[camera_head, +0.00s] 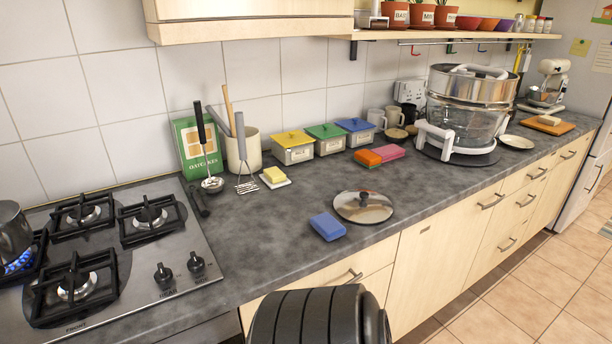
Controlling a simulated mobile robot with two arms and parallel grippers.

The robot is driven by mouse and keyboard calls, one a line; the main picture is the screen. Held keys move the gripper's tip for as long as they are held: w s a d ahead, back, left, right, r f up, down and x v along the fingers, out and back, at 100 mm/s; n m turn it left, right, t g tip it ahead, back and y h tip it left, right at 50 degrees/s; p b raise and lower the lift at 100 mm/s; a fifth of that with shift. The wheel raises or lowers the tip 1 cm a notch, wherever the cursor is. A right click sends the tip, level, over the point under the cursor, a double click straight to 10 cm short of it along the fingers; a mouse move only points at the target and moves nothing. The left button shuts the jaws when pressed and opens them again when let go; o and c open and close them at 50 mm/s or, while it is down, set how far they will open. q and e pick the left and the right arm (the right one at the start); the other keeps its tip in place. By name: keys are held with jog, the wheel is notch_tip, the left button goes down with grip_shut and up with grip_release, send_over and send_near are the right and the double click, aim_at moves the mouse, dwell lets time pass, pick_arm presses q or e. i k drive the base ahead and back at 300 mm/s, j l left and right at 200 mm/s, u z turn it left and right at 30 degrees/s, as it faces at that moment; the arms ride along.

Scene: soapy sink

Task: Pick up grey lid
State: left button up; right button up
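A round grey lid (376,213) with a shiny surface and a dark knob lies flat on the dark grey countertop (280,225), close to the front edge. The knob points up and nothing covers the lid. Neither of my grippers is in view, so nothing is seen touching the lid.
A blue sponge (327,227) lies just left of the lid. Orange and pink sponges (389,152) lie behind it. A gas stove (120,255) with a lit burner is at left. A large glass-bodied appliance (466,120) stands at right. The counter around the lid is mostly clear.

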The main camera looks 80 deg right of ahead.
aim_at(361, 205)
jog(key=z, duration=3)
